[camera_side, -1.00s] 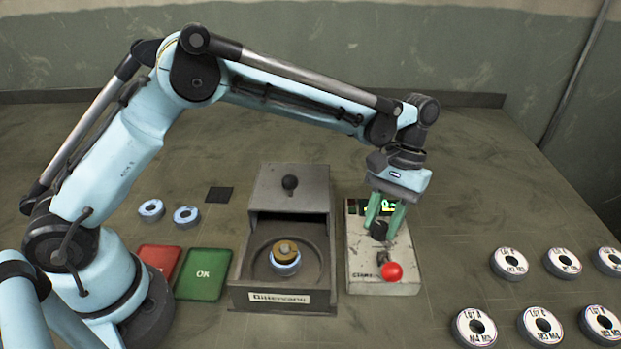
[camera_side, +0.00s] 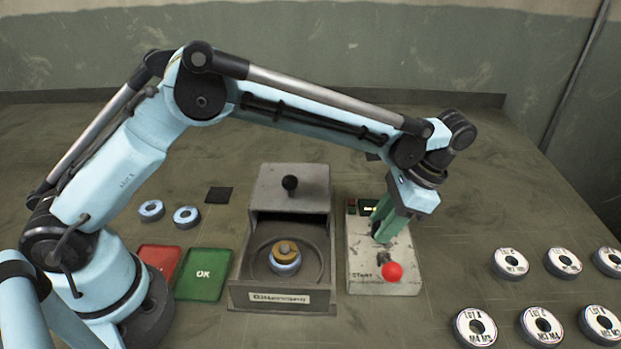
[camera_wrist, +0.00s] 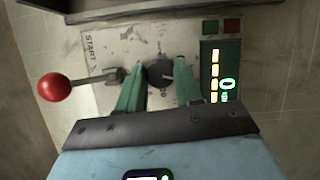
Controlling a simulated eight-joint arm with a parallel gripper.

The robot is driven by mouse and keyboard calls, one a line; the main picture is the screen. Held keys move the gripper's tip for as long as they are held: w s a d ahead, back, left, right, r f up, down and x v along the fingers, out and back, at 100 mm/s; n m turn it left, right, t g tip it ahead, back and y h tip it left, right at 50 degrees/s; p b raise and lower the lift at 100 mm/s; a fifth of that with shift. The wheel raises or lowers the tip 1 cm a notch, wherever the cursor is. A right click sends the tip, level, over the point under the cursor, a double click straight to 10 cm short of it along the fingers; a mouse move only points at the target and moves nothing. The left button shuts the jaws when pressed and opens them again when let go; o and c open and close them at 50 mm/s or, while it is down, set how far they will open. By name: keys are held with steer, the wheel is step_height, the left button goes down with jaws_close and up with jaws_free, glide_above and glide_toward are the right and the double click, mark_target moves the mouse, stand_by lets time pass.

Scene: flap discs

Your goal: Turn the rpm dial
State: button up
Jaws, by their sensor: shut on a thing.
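The rpm dial is a dark round knob on the pale control box (camera_side: 360,277). In the wrist view the dial (camera_wrist: 160,71) sits between the two green fingers of my gripper (camera_wrist: 157,73), which are shut on it. In the side view my gripper (camera_side: 381,240) comes down over the box, tilted, and its fingers hide most of the dial. A lit display (camera_wrist: 222,80) with yellow bars and green digits lies beside the dial; the digits are hard to read.
A red-knobbed START lever (camera_side: 392,271) stands close to the gripper on the box. A grey machine (camera_side: 290,192) holding a disc is to its left. Green OK (camera_side: 203,274) and red (camera_side: 160,259) pads lie further left. Several labelled discs (camera_side: 509,264) lie at right.

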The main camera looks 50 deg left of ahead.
steer(key=shift+m+t, duration=0.4)
steer(key=shift+m, duration=0.7)
steer(key=shift+y, duration=0.3)
steer(key=o, duration=1)
steer(key=v, duration=1.2)
steer(key=shift+s, duration=0.1)
